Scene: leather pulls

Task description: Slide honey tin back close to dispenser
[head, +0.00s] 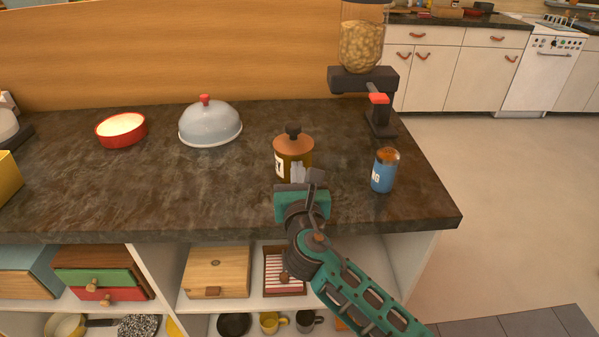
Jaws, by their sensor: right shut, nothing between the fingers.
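The honey tin (293,150) is an amber canister with a copper lid and a dark knob. It stands upright on the dark countertop, and part of its label shows at its left. The dispenser (361,48), a clear hopper of nuts or cereal on a dark stand with a red lever, stands at the back right, behind and right of the tin. My right gripper (306,176) is shut and empty at the tin's near side, covering its lower front. I cannot tell whether the fingers touch it. My left gripper is not in view.
A blue tin (384,171) stands right of the honey tin, near the counter's right edge. A domed cover (210,124) and a red bowl (121,129) are at the left. The counter (250,205) is clear between the honey tin and dispenser. Open shelves lie below.

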